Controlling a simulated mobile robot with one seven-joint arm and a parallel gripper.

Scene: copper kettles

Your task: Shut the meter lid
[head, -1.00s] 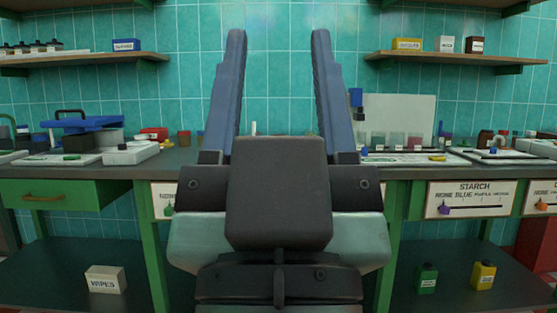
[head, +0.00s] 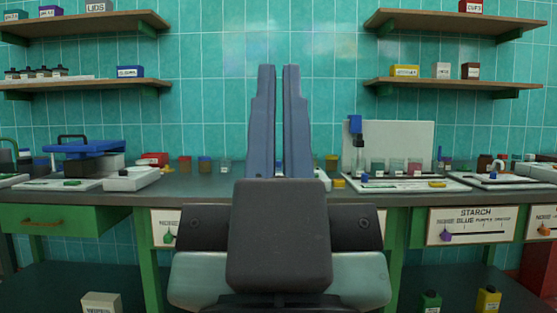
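I cannot clearly make out a meter or its lid. A low white box-shaped device (head: 132,179) sits on the left part of the counter and may be the meter, but its lid is too small to tell. My gripper (head: 279,68) points up in the middle of the head view, in front of the counter. Its two long blue-grey fingers are drawn together with only a thin gap and nothing between them. The gripper hides the middle of the counter.
A blue piece with a dark handle (head: 86,148) stands left on the counter (head: 215,184). A white panel (head: 400,140) with jars stands at the right. The left drawer (head: 60,219) has a handle. Shelves (head: 75,85) hang on the tiled wall. A starch sign (head: 470,226) fronts the right side.

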